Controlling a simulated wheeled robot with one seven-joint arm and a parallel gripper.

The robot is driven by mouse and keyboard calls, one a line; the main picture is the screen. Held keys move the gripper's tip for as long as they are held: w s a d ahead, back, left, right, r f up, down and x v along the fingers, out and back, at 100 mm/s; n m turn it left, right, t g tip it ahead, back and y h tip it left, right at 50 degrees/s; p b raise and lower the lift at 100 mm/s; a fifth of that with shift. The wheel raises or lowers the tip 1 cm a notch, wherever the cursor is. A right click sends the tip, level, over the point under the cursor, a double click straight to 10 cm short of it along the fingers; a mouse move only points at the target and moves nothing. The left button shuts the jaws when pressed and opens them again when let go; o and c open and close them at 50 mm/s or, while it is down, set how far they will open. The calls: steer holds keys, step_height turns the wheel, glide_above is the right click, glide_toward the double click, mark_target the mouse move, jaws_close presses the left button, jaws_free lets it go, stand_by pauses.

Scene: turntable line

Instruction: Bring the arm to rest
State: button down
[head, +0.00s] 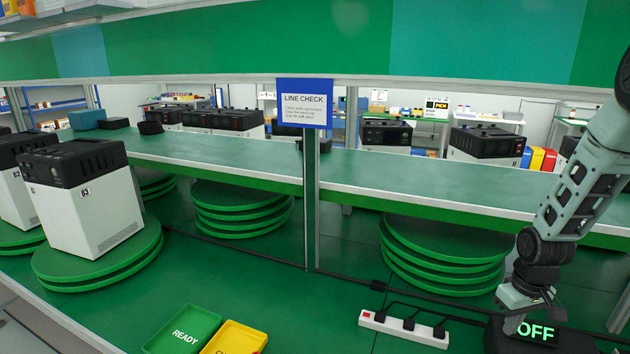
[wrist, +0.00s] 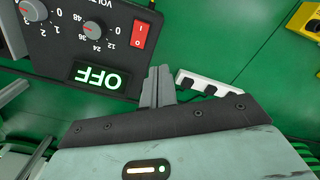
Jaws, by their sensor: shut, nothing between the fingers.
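My arm comes down at the right of the head view. My gripper (head: 514,322) is low there, at the black control box with the green OFF display (head: 536,331). In the wrist view my gripper (wrist: 158,74) is shut, with its fingers together and nothing between them. The fingers point at the edge of the control box (wrist: 60,45), close to its red switch (wrist: 138,33). I cannot tell whether they touch it. The wrist view also shows two knobs and the OFF display, upside down.
A white power strip (head: 403,328) with black plugs lies beside the box. A green READY tray (head: 183,330) and a yellow tray (head: 235,338) are at the front. Machine B3 (head: 84,200) stands on a round green turntable (head: 130,256). A LINE CHECK sign (head: 304,103) hangs on a post.

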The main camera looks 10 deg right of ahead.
steer(key=a+r+n+b, duration=0.1)
steer(key=a+r, duration=0.2)
steer(key=a, duration=0.5)
steer(key=s+a+r+n, duration=0.1)
steer(key=a+r, duration=0.2)
steer(key=a, duration=0.4)
steer(key=a+r+n+b, duration=0.1)
steer(key=a+r, duration=0.3)
steer(key=a, duration=0.4)
steer(key=s+a+r+n+b, duration=0.1)
steer(key=s+a+r+n, duration=0.1)
steer(key=s+a, duration=0.5)
steer(key=s+a+r+n+b, duration=0.1)
steer(key=s+a+r+n, duration=0.1)
steer(key=s+a, duration=0.5)
steer(key=s+r, duration=0.1)
steer(key=s, duration=0.2)
steer(key=shift+s+r+n, duration=0.15)
steer(key=shift+s+n, duration=0.15)
steer(key=shift+s, duration=0.1)
steer(key=shift+d, duration=0.15)
